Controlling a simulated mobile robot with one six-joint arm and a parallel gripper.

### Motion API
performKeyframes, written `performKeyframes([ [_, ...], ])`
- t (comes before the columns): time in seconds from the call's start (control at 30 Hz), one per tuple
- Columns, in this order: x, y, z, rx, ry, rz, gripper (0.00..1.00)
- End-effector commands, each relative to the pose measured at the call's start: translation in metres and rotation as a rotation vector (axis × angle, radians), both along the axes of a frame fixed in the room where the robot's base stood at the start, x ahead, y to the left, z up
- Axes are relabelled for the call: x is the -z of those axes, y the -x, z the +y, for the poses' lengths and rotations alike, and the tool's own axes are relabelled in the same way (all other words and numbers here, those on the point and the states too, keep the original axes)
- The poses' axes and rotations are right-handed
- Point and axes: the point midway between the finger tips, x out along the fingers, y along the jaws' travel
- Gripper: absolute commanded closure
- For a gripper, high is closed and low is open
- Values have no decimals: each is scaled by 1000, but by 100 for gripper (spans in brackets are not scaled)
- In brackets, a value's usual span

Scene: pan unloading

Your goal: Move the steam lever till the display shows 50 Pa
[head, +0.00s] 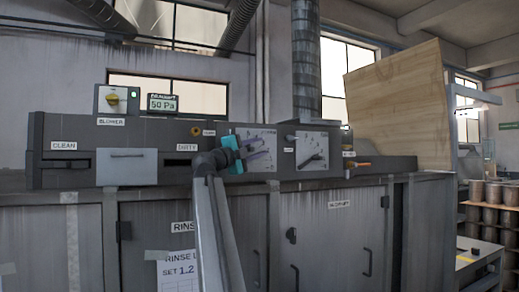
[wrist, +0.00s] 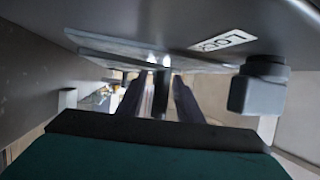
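The display (head: 162,103) at the upper left reads 50 Pa. My gripper (head: 262,148), with a teal body, reaches in front of the left pale dial plate (head: 268,136) on the grey machine. In the wrist view my two dark fingers (wrist: 160,100) stand apart, with a dark lever (wrist: 161,92) between them. A small gap shows on each side of the lever, so the fingers look open around it. In the head view the gripper hides most of this lever. Which lever is the steam lever cannot be read.
A second plate (head: 305,141) with a dark lever (head: 312,159) is to the right. A blower box (head: 117,100) with a yellow knob stands at left. A grey block (wrist: 257,88) juts out close to my fingers at right. A wooden panel (head: 397,100) rises at right.

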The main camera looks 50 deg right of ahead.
Motion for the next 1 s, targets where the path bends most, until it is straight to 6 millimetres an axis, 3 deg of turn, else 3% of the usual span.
performKeyframes([
  [0.37,9,1,27,-2,0,-1,67],
  [1.0,31,4,120,-1,-1,-1,67],
])
